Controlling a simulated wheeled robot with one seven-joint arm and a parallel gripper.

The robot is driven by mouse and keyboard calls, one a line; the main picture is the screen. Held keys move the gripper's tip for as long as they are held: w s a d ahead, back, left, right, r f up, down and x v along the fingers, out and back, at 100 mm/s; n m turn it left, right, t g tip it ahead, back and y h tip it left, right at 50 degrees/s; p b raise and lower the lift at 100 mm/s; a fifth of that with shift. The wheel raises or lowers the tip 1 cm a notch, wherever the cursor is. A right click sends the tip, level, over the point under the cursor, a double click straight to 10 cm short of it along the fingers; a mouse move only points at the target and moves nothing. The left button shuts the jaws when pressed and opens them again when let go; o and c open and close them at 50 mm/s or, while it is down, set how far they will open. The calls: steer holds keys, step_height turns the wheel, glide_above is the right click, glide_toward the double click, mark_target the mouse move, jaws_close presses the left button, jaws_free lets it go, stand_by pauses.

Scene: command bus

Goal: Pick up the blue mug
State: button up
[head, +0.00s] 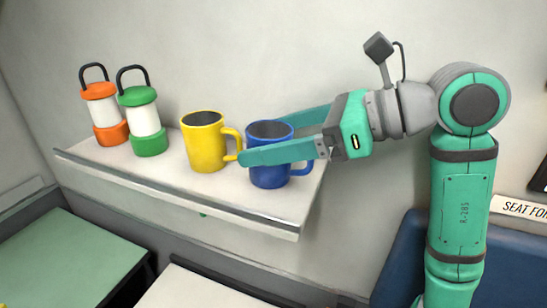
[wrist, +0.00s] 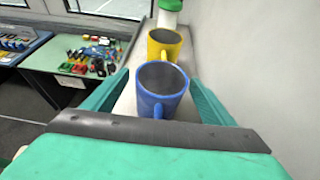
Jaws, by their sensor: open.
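The blue mug (head: 268,177) stands upright near the right end of a wall shelf, its handle on the right in the head view. My gripper (head: 262,138) is open, with one teal finger in front of the mug and the other behind it. In the wrist view the blue mug (wrist: 160,95) sits between the two spread fingers, its handle pointing towards my palm. The near finger hides part of the mug's front in the head view. I cannot tell whether either finger touches it.
A yellow mug (head: 204,147) stands just left of the blue mug, its handle close to my near fingertip. A green lantern (head: 145,125) and an orange lantern (head: 103,110) stand further left. The shelf (head: 180,187) has a raised front edge. A wall is close behind.

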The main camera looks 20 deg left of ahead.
steer(key=shift+x, duration=1.85)
steer(key=c, duration=1.3)
steer(key=shift+r, duration=0.15)
